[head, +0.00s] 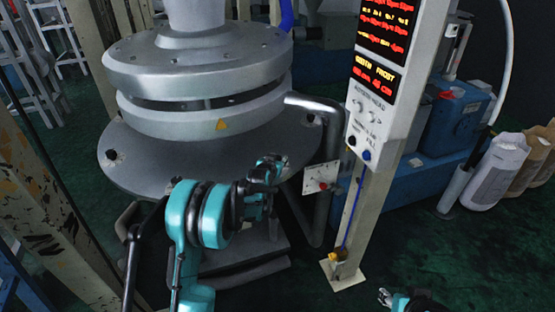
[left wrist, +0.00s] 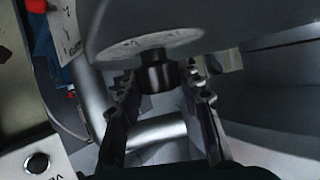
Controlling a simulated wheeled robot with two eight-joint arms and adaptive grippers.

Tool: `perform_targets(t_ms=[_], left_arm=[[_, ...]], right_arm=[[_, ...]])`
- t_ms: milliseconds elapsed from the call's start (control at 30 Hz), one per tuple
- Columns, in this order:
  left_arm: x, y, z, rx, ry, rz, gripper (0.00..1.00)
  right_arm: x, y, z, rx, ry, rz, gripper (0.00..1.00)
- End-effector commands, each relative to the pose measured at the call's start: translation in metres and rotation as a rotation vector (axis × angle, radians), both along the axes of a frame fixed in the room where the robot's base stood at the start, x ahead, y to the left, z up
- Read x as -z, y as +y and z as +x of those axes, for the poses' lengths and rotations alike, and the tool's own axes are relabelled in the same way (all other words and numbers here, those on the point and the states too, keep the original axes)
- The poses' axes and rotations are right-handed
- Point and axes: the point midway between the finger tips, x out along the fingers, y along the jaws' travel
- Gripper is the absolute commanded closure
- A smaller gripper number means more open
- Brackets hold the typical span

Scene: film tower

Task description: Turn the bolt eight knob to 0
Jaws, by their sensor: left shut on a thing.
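The bolt eight knob (left wrist: 157,76) is a short black cylinder on a pale round dial plate (left wrist: 150,44), seen in the left wrist view. My left gripper (head: 267,166) is at the front right rim of the big grey die ring (head: 140,172) in the head view, and it hides the knob there. In the left wrist view its two dark fingers stand on either side of the knob, shut on it. The dial's marks are too small to read. My right gripper (head: 385,297) shows only partly at the bottom edge, away from the machine; its jaw opening is unclear.
A small panel with a red button (head: 324,183) stands just right of my left gripper. A control post with a lit display (head: 377,85) rises beyond it. Another black knob (head: 112,155) sits on the ring's left side. Green floor (head: 440,250) is clear at right.

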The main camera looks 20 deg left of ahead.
Motion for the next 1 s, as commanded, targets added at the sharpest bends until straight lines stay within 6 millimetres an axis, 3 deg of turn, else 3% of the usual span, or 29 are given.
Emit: perform_targets(t_ms=[67,100,167,567,1000], left_arm=[[0.001,0.0,0.0,0.0,0.003,0.001,0.93],[0.001,0.0,0.0,0.0,0.003,0.001,0.56],[0.001,0.0,0.0,0.0,0.002,0.001,0.42],[-0.003,0.0,-0.007,0.0,0.001,0.0,0.42],[-0.035,-0.001,-0.088,-0.001,0.002,0.0,0.42]], right_arm=[[0.0,0.0,0.0,0.0,0.0,0.0,0.6],[0.0,0.0,0.0,0.0,0.0,0.0,0.6],[0.0,0.0,0.0,0.0,0.0,0.0,0.6],[0.0,0.0,0.0,0.0,0.0,0.0,0.6],[0.0,0.0,0.0,0.0,0.0,0.0,0.6]])
